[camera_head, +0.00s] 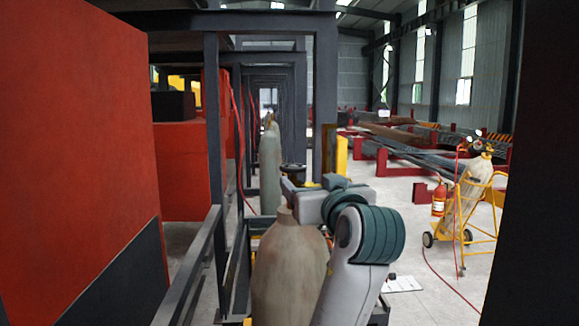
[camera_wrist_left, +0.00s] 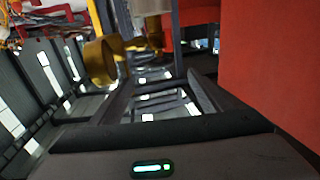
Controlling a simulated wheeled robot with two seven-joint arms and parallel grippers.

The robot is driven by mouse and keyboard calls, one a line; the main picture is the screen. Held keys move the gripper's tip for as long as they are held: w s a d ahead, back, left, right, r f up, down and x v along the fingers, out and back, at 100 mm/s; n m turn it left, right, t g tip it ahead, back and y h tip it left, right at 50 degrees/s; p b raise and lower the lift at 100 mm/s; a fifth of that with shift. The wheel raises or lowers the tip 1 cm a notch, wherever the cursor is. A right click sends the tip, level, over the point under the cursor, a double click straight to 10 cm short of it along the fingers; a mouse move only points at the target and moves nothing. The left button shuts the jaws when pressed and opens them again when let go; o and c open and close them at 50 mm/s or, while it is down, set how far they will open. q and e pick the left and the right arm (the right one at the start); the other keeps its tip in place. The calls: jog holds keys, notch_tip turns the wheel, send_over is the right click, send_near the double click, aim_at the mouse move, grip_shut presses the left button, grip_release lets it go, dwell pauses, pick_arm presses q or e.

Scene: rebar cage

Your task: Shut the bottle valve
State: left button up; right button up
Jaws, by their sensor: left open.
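A worn beige-grey gas bottle (camera_head: 288,268) stands upright close in front of me in the head view. Its narrow neck is visible, but I cannot make out a valve on it. My left arm rises just right of the bottle and bends away behind its top. My left gripper (camera_head: 292,181) is small and partly hidden there, beyond the bottle's neck; it is open with nothing seen in it. A dark round part shows at its top, and I cannot tell whether it belongs to the gripper or to a valve. My right gripper is out of view.
A large red panel (camera_head: 85,130) fills the left; red also shows in the wrist view (camera_wrist_left: 270,70). More grey bottles (camera_head: 270,165) stand behind in a row. A dark rail (camera_head: 190,262) runs beside the near bottle.

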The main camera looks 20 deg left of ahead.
aim_at(291, 166)
pick_arm(q)
jog(key=p+x, duration=0.8)
jog(key=x, duration=0.8)
jog(key=shift+s+a+r, duration=0.1)
jog(key=shift+r, duration=0.05)
jog(key=shift+w+a+f, duration=0.2)
jog(key=shift+w+a, duration=0.25)
jog(key=shift+w, duration=0.2)
jog(key=c, duration=1.1)
